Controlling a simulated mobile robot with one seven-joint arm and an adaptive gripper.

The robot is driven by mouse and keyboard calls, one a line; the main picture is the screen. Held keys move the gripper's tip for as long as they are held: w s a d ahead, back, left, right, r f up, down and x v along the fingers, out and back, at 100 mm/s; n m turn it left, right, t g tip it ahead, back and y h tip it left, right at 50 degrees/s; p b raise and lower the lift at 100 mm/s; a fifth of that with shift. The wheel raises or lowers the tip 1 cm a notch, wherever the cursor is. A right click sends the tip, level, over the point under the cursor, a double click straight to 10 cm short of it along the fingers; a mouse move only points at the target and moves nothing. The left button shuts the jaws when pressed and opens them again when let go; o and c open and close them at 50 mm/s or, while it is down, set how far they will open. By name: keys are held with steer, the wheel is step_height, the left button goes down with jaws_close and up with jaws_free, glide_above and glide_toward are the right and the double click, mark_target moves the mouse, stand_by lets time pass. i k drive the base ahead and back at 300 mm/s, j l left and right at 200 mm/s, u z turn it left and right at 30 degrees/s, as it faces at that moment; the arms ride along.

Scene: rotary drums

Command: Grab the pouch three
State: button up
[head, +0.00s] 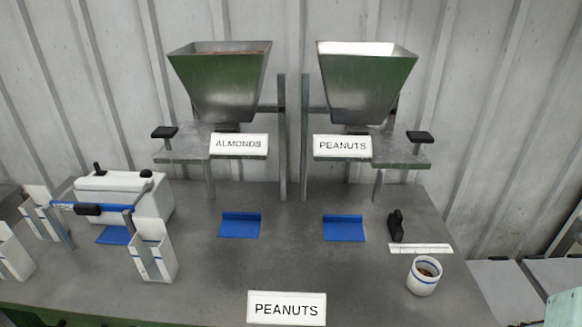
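Three white pouch-like packets stand on the left of the grey table. One upright packet (153,258) stands at the front right of the group and has a blue-grey marking on its face. A second packet (14,256) leans at the left edge. A third packet (37,212) stands further back, partly behind a blue bar (92,207). No number can be read on them, so I cannot tell which is pouch three. My gripper is not in view.
A white box machine (125,190) stands behind the bar. Hoppers marked almonds (222,85) and peanuts (366,85) stand at the back. Blue mats (240,225) (344,228) lie below them. A cup (424,276) stands right. The table's middle is mostly clear.

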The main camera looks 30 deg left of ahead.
mark_target(151, 249)
steer(key=u, duration=2.45)
steer(key=i+u, duration=0.1)
